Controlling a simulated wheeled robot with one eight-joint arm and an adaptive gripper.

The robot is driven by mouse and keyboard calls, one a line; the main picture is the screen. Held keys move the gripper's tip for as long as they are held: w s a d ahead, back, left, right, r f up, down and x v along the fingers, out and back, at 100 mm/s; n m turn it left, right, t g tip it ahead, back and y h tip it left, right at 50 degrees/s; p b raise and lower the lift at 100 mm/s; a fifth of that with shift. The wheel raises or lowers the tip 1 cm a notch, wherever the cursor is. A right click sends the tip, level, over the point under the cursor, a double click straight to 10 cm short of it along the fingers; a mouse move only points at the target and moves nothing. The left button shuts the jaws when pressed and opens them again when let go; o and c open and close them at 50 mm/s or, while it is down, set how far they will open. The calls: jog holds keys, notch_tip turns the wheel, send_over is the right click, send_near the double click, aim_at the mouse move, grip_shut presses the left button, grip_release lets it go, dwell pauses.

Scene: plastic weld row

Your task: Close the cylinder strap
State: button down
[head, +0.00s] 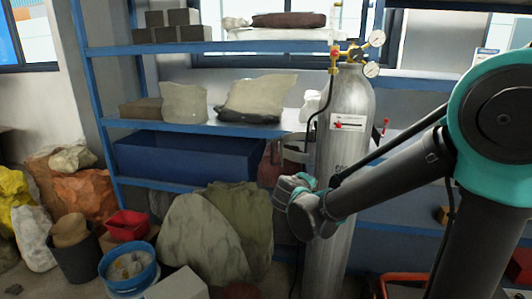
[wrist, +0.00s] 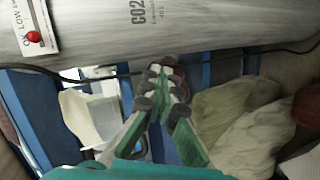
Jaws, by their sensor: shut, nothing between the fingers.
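The tall grey gas cylinder (head: 340,190) stands upright in front of the blue shelving. Its CO2 lettering shows across the top of the wrist view (wrist: 190,30). A grey curved band (head: 294,153) shows at the cylinder's left side in the head view; it may be the strap, but I cannot tell clearly. No strap is seen across the cylinder's front. My gripper (head: 288,186) is beside the cylinder's left side, below that band. In the wrist view the fingers of my gripper (wrist: 165,85) come together at the tips, shut and empty.
Gauges (head: 373,52) sit on the cylinder top, and a black hose hangs down its left side. Green-grey sacks (head: 205,235) lie on the floor at left. A blue bin (head: 190,160) sits on the shelf behind. A blue bucket (head: 128,270) stands at front left.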

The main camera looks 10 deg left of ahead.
jog(key=s+a+r+n+t+y, duration=0.2)
jog(key=a+r+n, duration=0.15)
jog(key=a, duration=0.65)
jog(key=s+a+r+n+t+y, duration=0.1)
jog(key=a+r+n+t+y, duration=0.2)
jog(key=a, duration=0.8)
jog(key=w+d+r, duration=0.1)
jog(key=w+d, duration=0.2)
jog(key=w, duration=0.5)
jog(key=shift+w+d+r+h, duration=0.2)
jog(key=shift+w+d+h, duration=0.05)
jog(key=shift+d+h, duration=0.05)
jog(key=shift+m, duration=0.25)
